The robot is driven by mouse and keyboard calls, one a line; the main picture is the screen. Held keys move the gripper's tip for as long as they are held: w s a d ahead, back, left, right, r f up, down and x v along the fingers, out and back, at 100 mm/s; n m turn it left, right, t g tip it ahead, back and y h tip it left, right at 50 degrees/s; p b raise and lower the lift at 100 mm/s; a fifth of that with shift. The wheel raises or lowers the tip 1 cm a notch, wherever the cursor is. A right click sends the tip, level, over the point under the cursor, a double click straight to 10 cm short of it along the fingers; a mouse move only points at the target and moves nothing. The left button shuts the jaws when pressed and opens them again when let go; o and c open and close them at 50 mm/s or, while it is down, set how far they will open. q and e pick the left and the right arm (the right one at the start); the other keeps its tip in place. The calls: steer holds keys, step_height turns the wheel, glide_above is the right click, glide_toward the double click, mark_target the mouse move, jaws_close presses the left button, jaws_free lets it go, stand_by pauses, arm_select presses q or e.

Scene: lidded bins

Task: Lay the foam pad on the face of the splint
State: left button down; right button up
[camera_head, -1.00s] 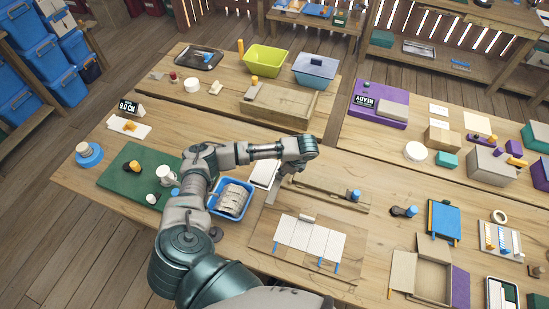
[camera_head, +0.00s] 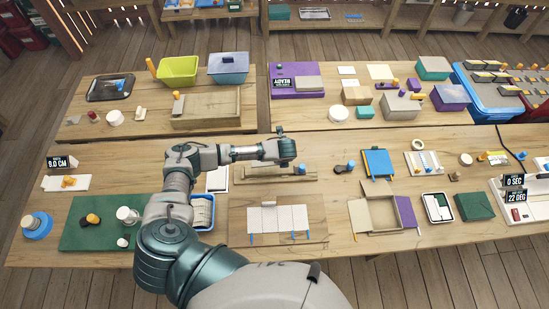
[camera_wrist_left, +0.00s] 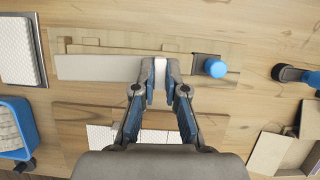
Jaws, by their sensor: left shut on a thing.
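The splint (camera_wrist_left: 100,68) looks like a long pale strip lying flat on a wooden base in the left wrist view. A dark clamp-like end and a blue knob (camera_wrist_left: 215,67) are at its right. My left gripper (camera_wrist_left: 160,78) is shut on a small white piece (camera_wrist_left: 160,70), which looks like the foam pad. The piece is over the right part of the strip; I cannot tell whether it touches. In the head view my left gripper (camera_head: 284,165) is over this base (camera_head: 250,173), mostly hidden by my wrist. My right gripper is not in view.
A wooden board with white panels (camera_head: 270,219) lies nearer me. A blue bin (camera_head: 205,232) and a white pad tray (camera_wrist_left: 17,50) are at left. An open cardboard box (camera_head: 379,212) and a blue-black tool (camera_wrist_left: 295,75) are at right.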

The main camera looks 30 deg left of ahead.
arm_select(q)
steer(key=f, duration=0.2)
steer(key=f+b, duration=0.1)
steer(key=shift+w+d+f+m, duration=0.15)
steer(key=shift+d+f+m, duration=0.15)
steer(key=shift+d+f, duration=0.05)
steer(key=shift+d+f+b, duration=0.1)
steer(key=shift+f+b, duration=0.3)
steer(key=shift+f, duration=0.6)
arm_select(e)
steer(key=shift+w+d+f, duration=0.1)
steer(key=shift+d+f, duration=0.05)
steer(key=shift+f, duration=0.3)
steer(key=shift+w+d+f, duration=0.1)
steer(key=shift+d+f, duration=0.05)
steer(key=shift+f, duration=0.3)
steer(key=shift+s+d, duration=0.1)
arm_select(q)
steer(key=shift+p, duration=0.35)
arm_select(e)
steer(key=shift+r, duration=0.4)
arm_select(q)
steer(key=shift+f, duration=0.2)
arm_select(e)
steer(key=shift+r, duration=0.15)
